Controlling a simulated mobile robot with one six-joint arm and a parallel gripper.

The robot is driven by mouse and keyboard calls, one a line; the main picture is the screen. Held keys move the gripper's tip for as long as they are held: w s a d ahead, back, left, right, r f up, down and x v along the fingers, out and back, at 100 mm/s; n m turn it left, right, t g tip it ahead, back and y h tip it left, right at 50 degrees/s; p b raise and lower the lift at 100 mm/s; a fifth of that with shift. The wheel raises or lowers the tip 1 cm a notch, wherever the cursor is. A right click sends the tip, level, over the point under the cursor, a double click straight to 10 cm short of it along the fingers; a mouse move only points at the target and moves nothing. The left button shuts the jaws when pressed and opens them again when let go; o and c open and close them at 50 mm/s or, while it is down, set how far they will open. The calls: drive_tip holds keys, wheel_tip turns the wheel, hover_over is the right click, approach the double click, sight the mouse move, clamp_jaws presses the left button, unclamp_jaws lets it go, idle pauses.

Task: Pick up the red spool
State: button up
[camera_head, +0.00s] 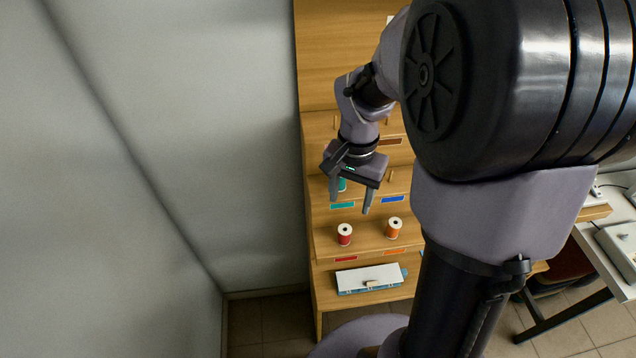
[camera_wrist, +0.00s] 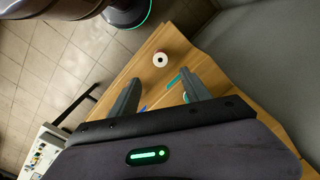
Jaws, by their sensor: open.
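The red spool (camera_head: 344,234) stands upright on a lower wooden step of the shelf in the head view, with a pale top and a dark hole. A red label (camera_head: 346,258) is on the step front below it. My gripper (camera_head: 351,198) is open and empty, above and behind the red spool, with its fingers pointing down and apart from it. In the wrist view my gripper (camera_wrist: 158,92) shows two spread fingers. A spool with a pale round top (camera_wrist: 160,60) appears beyond the fingertips there; its side colour is hard to tell.
An orange spool (camera_head: 394,228) stands to the right of the red one. A teal spool (camera_head: 342,184) is partly hidden by my gripper on the step above. A white-topped box (camera_head: 369,278) lies on the lowest step. A grey wall (camera_head: 150,150) rises close on the left.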

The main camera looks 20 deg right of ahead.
sight(345, 232)
wheel_tip(345, 232, down, 8)
drive_tip(key=shift+w+a+r+b, duration=0.15)
drive_tip(key=shift+r+b, duration=0.05)
drive_tip(key=shift+b, duration=0.7)
wheel_tip(345, 232, down, 6)
drive_tip(key=shift+a+f+b, duration=0.1)
drive_tip(key=shift+b, duration=0.9)
drive_tip(key=shift+s, duration=0.2)
clamp_jaws()
